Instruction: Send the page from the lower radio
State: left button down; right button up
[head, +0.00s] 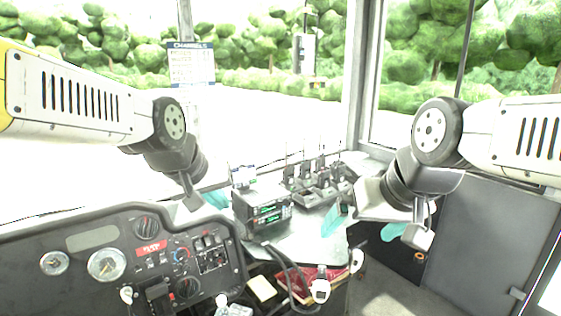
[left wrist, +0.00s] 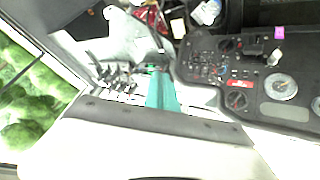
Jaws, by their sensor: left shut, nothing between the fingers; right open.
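Two dark radios sit stacked on the grey counter beside the dashboard in the head view. The upper radio (head: 262,195) rests on the lower radio (head: 272,224); green-lit displays show on the stack's front. Small buttons are too small to tell apart. My left gripper (head: 216,200) is shut and empty, its teal fingertips just left of the stack; I cannot tell whether they touch it. In the left wrist view its teal fingers (left wrist: 161,90) point toward the counter and cover part of the radio area. My right gripper (head: 364,226) is open and empty, right of the stack.
A charger rack (head: 318,192) with several handheld radios stands behind the stack. Black cables hang in front, near a red tray (head: 300,285) and a yellow pad (head: 262,288). The dashboard (head: 150,255) fills the left front. A channels sheet (head: 191,64) hangs at the window.

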pick_arm(q)
jog(key=s+a+m+g, duration=0.1)
jog(key=s+m, duration=0.1)
jog(key=s, duration=0.7)
jog(key=shift+a+f, duration=0.3)
jog(key=shift+f, duration=0.1)
